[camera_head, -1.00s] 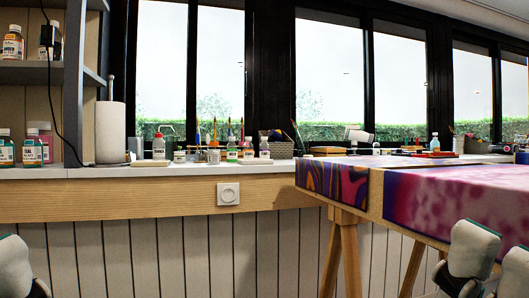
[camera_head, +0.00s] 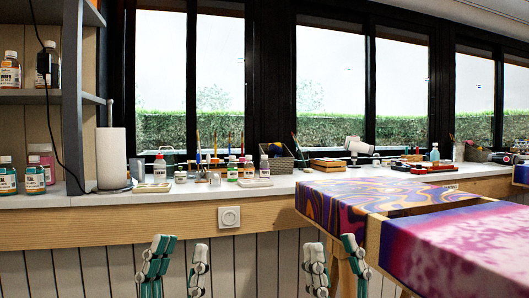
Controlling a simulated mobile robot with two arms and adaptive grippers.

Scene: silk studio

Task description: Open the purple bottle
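My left gripper (camera_head: 177,265) is at the bottom of the head view, left of centre, below the wooden edge of the counter. Its two fingers are apart with nothing between them. My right gripper (camera_head: 335,264) is at the bottom, right of centre, in front of the draped table's left end. Its fingers are also apart and empty. No bottle is clearly purple. A small bottle with a pinkish label (camera_head: 264,166) stands upright on the counter. A pink bottle (camera_head: 46,165) stands at the far left, partly behind other bottles. Both grippers are well apart from the bottles.
The white counter (camera_head: 110,200) runs under the windows, with several small bottles, brushes and a basket (camera_head: 281,160) at the back. A paper towel roll (camera_head: 112,157) stands left. A table with patterned cloth (camera_head: 440,240) juts out at the right. The counter's front strip is mostly clear.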

